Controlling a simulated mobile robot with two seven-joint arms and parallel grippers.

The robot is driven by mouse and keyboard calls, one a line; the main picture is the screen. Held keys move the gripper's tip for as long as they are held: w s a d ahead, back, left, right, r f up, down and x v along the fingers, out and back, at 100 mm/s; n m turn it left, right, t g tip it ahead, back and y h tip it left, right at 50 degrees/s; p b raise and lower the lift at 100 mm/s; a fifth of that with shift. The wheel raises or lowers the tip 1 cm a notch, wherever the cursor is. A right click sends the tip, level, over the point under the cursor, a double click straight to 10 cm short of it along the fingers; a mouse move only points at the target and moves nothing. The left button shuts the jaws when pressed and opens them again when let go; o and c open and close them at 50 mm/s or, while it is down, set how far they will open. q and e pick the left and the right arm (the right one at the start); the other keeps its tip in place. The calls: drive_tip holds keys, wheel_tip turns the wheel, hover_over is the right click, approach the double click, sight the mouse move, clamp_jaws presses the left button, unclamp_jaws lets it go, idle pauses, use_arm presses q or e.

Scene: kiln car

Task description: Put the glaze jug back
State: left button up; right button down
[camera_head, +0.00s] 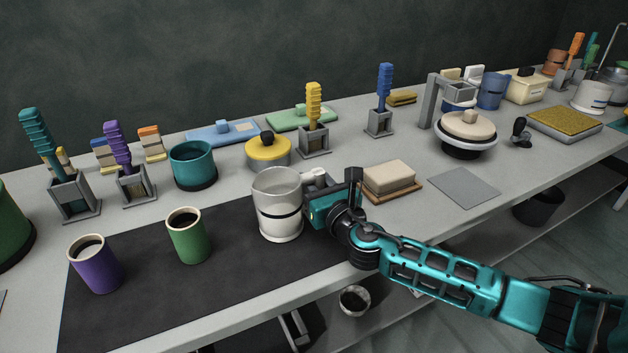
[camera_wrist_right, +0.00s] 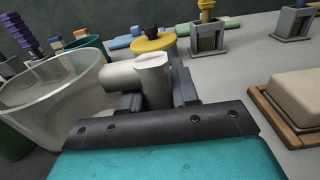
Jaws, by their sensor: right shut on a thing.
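The glaze jug (camera_head: 279,205) is a white mug-like vessel with a dark band, upright at the right end of the dark mat (camera_head: 225,277). I cannot tell whether its base touches the mat. My right gripper (camera_head: 318,190) comes in from the right and is shut on the jug's handle. In the right wrist view the jug (camera_wrist_right: 50,100) stands at left, its handle (camera_wrist_right: 150,75) between my fingers (camera_wrist_right: 158,92). The jug's inside looks empty in that view. My left gripper is not in view.
A purple cup (camera_head: 97,265) and a green cup (camera_head: 188,236) with dark contents stand on the mat. A beige block on a wooden board (camera_head: 390,180) lies right of my gripper. A bare grey square (camera_head: 463,187) lies further right. A teal pot (camera_head: 193,165) and yellow-lidded pot (camera_head: 268,152) stand behind.

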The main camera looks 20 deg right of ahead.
drive_tip(key=c, duration=0.8)
unclamp_jaws()
drive_tip(key=shift+f, duration=0.1)
drive_tip(key=shift+s, duration=0.2)
drive_tip(key=shift+s+p, duration=0.3)
drive_tip(key=shift+s, duration=0.9)
drive_tip(key=shift+s+d+p, duration=0.15)
drive_tip(key=shift+s+p, duration=0.25)
drive_tip(key=shift+s, duration=2.25)
